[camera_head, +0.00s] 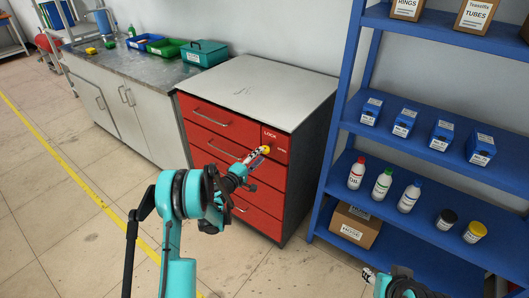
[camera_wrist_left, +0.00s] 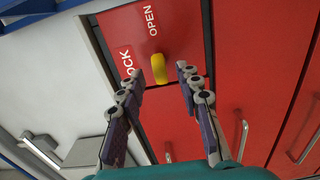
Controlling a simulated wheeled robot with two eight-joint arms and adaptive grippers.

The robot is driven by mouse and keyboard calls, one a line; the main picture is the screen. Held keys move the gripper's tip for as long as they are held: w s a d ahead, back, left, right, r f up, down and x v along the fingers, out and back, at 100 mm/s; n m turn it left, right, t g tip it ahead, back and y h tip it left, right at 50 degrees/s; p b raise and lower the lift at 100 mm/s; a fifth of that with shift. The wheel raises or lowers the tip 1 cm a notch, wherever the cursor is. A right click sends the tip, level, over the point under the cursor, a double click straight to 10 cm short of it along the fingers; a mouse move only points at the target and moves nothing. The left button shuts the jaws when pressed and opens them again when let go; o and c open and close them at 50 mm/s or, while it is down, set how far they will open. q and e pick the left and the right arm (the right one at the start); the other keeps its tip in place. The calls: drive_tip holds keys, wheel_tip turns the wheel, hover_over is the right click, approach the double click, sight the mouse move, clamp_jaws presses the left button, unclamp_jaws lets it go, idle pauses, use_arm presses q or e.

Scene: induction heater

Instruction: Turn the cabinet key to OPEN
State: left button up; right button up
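The red drawer cabinet (camera_head: 226,125) has a pale top and stands against the wall. My left gripper (camera_head: 260,155) is open at the key, with visible gaps on both sides. My right gripper (camera_head: 375,276) is partly in view at the bottom edge; its opening is unclear.
A blue shelf rack (camera_head: 333,140) with bottles, boxes and jars stands close to the right of the cabinet. A workbench (camera_head: 130,66) with bins stands to the left. The floor in front is clear.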

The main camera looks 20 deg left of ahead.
use_arm(q)
drive_tip(key=v, duration=0.6)
drive_tip(key=shift+s, duration=0.35)
drive_tip(key=s+d+r+m+g, duration=0.6)
drive_tip(key=s+d+r+m, duration=0.1)
drive_tip(key=s+d+r, duration=0.45)
drive_tip(key=s+a+f+m+g+y, duration=0.1)
drive_tip(key=s+m+g+y, duration=0.3)
drive_tip(key=s, duration=2.1)
drive_tip(key=f+m+y, duration=0.1)
drive_tip(key=m+y, duration=0.1)
drive_tip(key=shift+a+f+m, duration=0.25)
drive_tip(key=shift+a+m, duration=0.15)
drive_tip(key=shift+s, duration=0.1)
drive_tip(key=shift+c, duration=0.3)
